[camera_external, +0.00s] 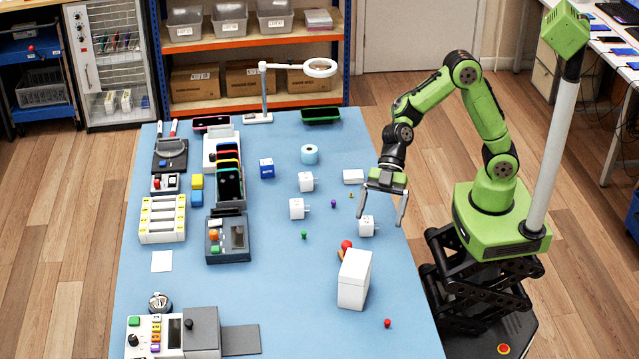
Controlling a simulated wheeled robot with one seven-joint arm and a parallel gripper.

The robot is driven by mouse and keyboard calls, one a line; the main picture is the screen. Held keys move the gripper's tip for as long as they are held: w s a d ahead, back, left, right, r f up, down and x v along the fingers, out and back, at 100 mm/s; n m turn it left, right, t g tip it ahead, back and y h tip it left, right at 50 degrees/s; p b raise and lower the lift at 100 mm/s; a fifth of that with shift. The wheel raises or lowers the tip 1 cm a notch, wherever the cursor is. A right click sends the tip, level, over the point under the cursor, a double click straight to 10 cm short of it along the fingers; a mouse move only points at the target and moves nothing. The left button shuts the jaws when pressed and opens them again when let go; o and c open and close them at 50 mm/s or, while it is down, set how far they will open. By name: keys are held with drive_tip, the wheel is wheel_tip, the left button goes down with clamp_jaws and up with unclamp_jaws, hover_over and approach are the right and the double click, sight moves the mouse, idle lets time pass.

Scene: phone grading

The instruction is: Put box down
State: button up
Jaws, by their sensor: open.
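A white box (354,280) stands upright on the blue table near its right edge, in the front half. The view does not show anything held.
The blue table (285,290) has free room at centre front. White adapters (298,208) and (307,181) stand left of my gripper. A red ball (347,245) sits behind the tall box. Phones in a rack (229,182) and a ring lamp (265,95) stand farther away.

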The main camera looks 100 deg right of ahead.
drive_tip(key=s+d+r+m+h, duration=0.2)
drive_tip(key=s+d+m+h, duration=0.1)
drive_tip(key=s+d, duration=0.3)
drive_tip(key=s+d+r+m+h, duration=0.2)
drive_tip(key=s+d+m, duration=0.3)
drive_tip(key=s, duration=0.5)
drive_tip(key=s+d+r+m+t+h, duration=0.1)
drive_tip(key=s+d+r+m+h, duration=0.1)
drive_tip(key=s+d+m+h, duration=0.2)
drive_tip(key=s+d, duration=0.3)
drive_tip(key=s, duration=0.1)
drive_tip(key=shift+s+d+m, duration=0.25)
drive_tip(key=shift+s+m, duration=0.05)
wheel_tip(320, 180, up, 10)
drive_tip(key=p, duration=1)
drive_tip(key=shift+r, duration=0.25)
